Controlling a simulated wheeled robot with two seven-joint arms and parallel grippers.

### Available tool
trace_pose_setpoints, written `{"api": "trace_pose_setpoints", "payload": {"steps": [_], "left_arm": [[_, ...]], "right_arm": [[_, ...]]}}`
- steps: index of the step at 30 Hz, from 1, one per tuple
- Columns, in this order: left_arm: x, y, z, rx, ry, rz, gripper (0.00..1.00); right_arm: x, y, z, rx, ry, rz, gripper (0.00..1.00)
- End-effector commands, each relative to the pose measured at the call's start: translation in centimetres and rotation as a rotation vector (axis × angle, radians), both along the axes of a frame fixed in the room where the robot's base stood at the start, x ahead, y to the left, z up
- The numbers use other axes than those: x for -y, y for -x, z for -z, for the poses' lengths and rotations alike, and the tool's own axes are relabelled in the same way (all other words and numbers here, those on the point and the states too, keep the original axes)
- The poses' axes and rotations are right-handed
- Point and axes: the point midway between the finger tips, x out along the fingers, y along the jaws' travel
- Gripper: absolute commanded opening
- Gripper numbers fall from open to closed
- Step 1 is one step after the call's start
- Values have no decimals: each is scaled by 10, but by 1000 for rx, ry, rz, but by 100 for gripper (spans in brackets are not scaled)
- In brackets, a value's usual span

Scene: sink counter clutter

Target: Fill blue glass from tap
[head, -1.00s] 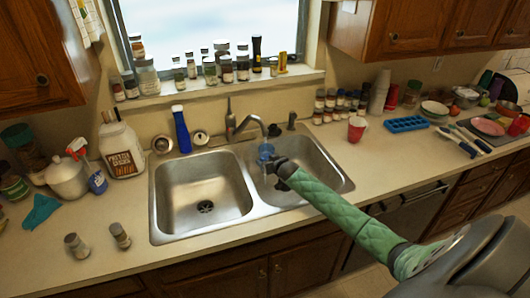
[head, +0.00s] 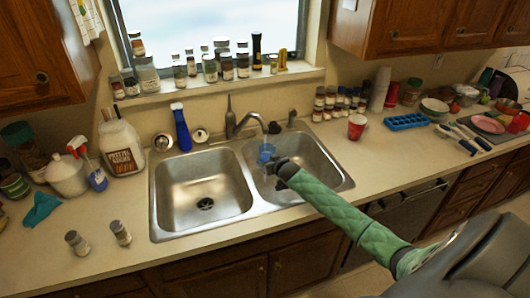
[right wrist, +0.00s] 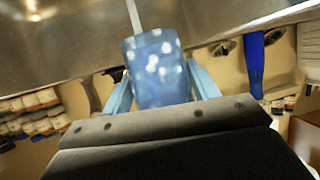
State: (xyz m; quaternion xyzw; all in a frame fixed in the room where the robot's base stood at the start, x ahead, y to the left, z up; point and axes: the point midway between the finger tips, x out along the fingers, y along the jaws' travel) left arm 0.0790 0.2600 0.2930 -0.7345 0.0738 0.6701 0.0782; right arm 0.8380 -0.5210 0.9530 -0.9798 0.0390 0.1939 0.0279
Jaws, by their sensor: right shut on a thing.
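The blue glass (head: 266,151) is over the right sink basin, below the end of the tap (head: 246,122). My right gripper (head: 276,163) is shut on the glass. In the right wrist view the blue glass (right wrist: 157,68) sits between the two light blue fingers of my right gripper (right wrist: 160,90), with pale spots on its surface. A thin pale stream (right wrist: 134,18) meets the end of the glass in that view. The water level inside cannot be told. My left gripper is not in view.
The double steel sink (head: 203,194) has an empty left basin. A red cup (head: 356,127) and a blue ice tray (head: 407,121) are on the right counter. Two small jars (head: 98,238) stand at the front left.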

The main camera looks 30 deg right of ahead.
Motion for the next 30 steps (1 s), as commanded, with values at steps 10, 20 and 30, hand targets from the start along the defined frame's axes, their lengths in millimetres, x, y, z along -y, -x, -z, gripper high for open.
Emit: {"api": "trace_pose_setpoints", "payload": {"steps": [10,20,30], "left_arm": [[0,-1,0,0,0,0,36],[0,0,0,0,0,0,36],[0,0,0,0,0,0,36]], "right_arm": [[-4,9,-16,1,0,-1,31],[-10,21,-40,1,0,0,31],[-12,27,-51,1,0,0,31]]}}
